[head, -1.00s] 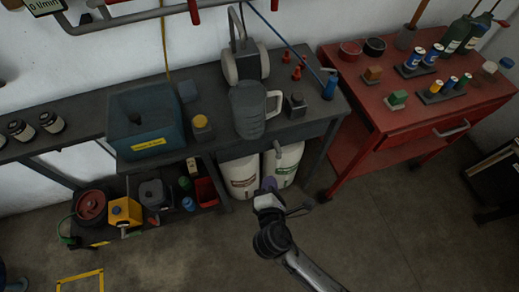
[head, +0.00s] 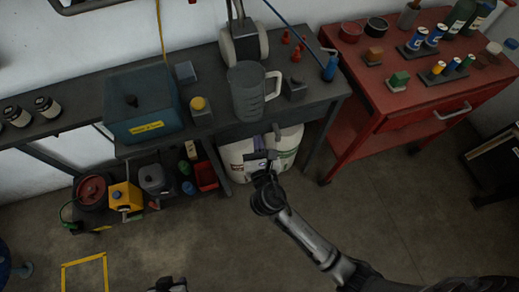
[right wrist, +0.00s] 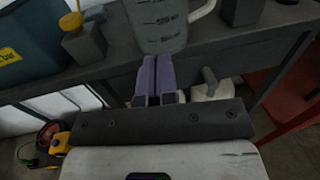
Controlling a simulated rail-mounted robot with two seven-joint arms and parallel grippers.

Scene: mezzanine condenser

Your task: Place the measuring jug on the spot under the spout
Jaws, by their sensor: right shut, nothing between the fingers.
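The measuring jug (head: 247,95) is a grey, translucent, upright vessel with a pale handle on its right. It stands near the front edge of the dark workbench, in front of a grey appliance. It also shows at the top of the right wrist view (right wrist: 157,30), its top cut off. My right gripper (head: 272,140) is just below and in front of the bench edge, apart from the jug. In the right wrist view its purple fingers (right wrist: 157,62) are together and empty, pointing toward the jug's base. My left gripper (head: 168,285) barely shows at the bottom edge. I cannot clearly make out the spout or its spot.
The grey appliance (head: 243,42) stands behind the jug. A blue box (head: 143,105) and a yellow-topped block (head: 200,110) are to its left. A dark block (head: 295,88) and blue bottle (head: 330,68) are to its right. White containers (head: 240,155) stand below the bench.

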